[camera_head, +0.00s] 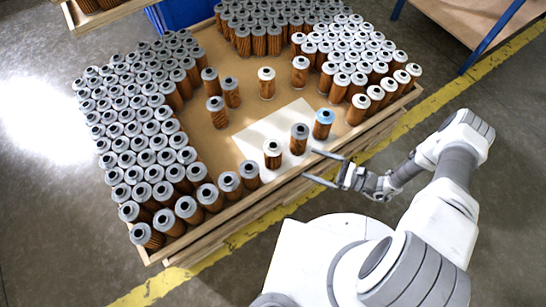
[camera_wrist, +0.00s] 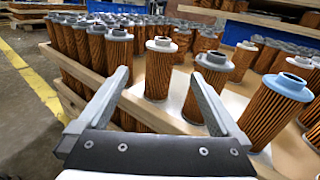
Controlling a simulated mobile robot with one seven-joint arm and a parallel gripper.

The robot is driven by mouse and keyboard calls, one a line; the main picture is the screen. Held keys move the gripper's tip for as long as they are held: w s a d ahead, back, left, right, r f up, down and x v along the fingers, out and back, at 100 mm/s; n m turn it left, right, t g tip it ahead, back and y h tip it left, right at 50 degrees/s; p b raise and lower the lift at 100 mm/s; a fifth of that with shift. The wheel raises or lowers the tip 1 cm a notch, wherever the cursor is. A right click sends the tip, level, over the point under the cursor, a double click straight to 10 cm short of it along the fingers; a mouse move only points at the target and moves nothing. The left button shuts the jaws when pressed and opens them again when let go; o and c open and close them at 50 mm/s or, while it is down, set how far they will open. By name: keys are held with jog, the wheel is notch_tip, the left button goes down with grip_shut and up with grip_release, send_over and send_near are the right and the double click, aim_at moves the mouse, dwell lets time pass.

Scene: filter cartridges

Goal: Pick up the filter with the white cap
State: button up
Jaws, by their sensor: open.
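The filter with the white cap (camera_head: 272,154) stands upright on a white sheet (camera_head: 262,132) near the tray's near edge. It has a brown pleated body. In the wrist view this filter (camera_wrist: 158,72) shows between the fingertips, farther off. My gripper (camera_head: 309,165) is open and empty, to the right of the filter in the head view and apart from it. A grey-capped filter (camera_head: 299,139) and a blue-capped filter (camera_head: 323,124) stand beside it on the sheet. In the wrist view the grey-capped one (camera_wrist: 210,88) is near the right finger.
The wooden tray (camera_head: 232,210) has a raised rim near my gripper. Dense rows of grey-capped filters (camera_head: 140,135) fill its left side, and more stand at the back and right. Another pale-capped filter (camera_head: 266,85) stands behind the sheet. The sheet has some free room around the three filters.

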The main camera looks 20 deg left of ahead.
jog(key=f, duration=0.1)
jog(key=b, duration=0.2)
send_near(265, 147)
jog(key=shift+m, duration=0.3)
jog(key=a+f, duration=0.1)
jog(key=a, duration=0.2)
jog(key=a+f, duration=0.1)
jog(key=shift+w+a+f, duration=0.25)
jog(key=shift+w+f, duration=0.1)
jog(key=shift+w, duration=0.05)
jog(key=shift+t, duration=0.3)
jog(key=shift+w+a+r+b, duration=0.1)
jog(key=shift+w+a+b, duration=0.15)
jog(key=shift+a, duration=0.75)
jog(key=shift+w+a+b, duration=0.15)
jog(key=shift+a+b, duration=0.15)
jog(key=shift+a, duration=0.7)
jog(key=shift+w+a+r+b, duration=0.1)
jog(key=shift+w+a+b, duration=0.15)
jog(key=shift+a, duration=0.75)
